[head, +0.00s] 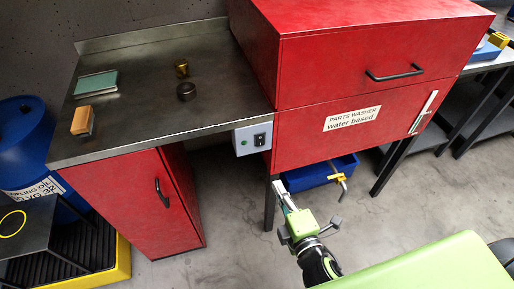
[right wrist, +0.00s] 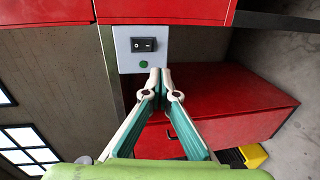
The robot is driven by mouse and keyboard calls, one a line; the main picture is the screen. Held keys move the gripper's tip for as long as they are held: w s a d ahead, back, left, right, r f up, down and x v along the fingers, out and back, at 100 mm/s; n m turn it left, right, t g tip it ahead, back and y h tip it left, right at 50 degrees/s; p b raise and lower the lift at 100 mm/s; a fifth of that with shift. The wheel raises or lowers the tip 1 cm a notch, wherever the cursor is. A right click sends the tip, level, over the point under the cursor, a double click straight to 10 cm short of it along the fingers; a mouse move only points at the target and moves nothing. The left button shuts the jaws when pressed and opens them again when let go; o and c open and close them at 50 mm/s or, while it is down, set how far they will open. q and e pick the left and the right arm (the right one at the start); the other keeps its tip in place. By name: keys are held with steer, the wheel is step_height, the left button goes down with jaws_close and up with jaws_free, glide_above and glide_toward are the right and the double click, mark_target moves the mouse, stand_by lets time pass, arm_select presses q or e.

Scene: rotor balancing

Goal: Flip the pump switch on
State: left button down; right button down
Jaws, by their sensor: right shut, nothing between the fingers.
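The pump switch is a black rocker (head: 260,140) on a light grey box (head: 240,147), beside a small green lamp or button. The box sits at the right end of the steel worktop, next to the red parts washer. In the right wrist view the rocker (right wrist: 143,44) shows up close, with the green dot below it. I cannot tell which way the rocker is set. My right gripper (head: 279,187) is below the box in the head view. Its fingertips (right wrist: 159,71) are together and empty, just below and right of the green dot. My left gripper is out of view.
The red parts washer (head: 390,110) stands right of the box, with a blue bin (head: 315,176) and a brass tap (head: 339,178) below. A red cabinet (head: 140,205) is under the worktop (head: 140,117), which holds small parts. The floor between is clear.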

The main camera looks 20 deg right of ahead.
mark_target(261, 145)
step_height(261, 145, up, 2)
steer(key=shift+w+d, duration=0.1)
steer(key=shift+w, duration=0.05)
steer(key=w, duration=0.4)
steer(key=w+f, duration=0.1)
steer(key=w, duration=0.4)
steer(key=w+b, duration=0.1)
steer(key=w, duration=0.4)
steer(key=shift+a+f, duration=0.25)
steer(key=shift+f, duration=0.15)
